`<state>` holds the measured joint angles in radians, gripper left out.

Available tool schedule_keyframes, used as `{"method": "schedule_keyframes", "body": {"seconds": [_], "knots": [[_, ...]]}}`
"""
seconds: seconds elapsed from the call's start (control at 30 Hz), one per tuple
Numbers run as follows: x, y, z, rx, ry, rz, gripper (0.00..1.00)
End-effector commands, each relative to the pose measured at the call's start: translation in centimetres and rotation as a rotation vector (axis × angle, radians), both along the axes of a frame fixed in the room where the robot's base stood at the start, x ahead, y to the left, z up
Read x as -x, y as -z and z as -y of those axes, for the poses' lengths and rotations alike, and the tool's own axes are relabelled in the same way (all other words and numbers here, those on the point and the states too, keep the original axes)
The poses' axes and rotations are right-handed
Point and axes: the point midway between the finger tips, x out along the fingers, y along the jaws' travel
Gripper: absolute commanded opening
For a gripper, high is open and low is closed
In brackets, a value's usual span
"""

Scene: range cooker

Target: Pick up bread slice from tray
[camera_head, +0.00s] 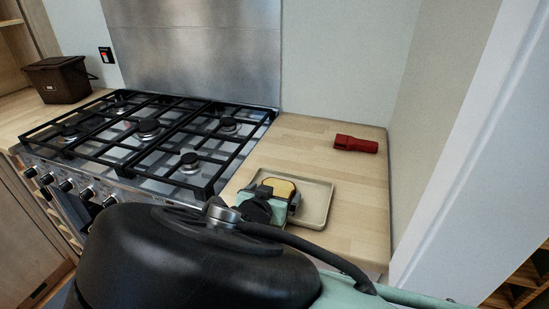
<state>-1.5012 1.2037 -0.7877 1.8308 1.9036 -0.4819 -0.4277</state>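A tan bread slice (279,187) with a dark crust edge shows just beyond my gripper, over a shallow beige tray (318,207) on the wooden counter right of the cooker. My gripper (281,195) is over the left part of the tray and hides the slice's lower part. I cannot tell whether the fingers touch the slice, or whether the slice rests on the tray or is clear of it. The finger gap is too small and covered to judge.
A range cooker (148,130) with black grates stands to the left. A dark red object (356,144) lies on the counter behind the tray, near the right wall. A brown bin (58,80) sits far left. The counter between tray and red object is clear.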

Motion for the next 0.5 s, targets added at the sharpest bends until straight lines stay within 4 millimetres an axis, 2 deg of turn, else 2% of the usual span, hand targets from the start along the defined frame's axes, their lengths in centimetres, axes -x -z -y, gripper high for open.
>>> {"method": "schedule_keyframes", "body": {"seconds": [0.03, 0.1, 0.13, 0.5], "knots": [[0.01, -0.01, 0.01, 0.0, 0.0, 0.0, 0.89], [0.02, -0.01, 0.0, 0.0, 0.0, 0.0, 0.69], [0.02, -0.01, 0.0, 0.0, 0.0, 0.0, 0.66], [0.02, -0.24, 0.0, -0.001, 0.0, 0.0, 0.66]]}}
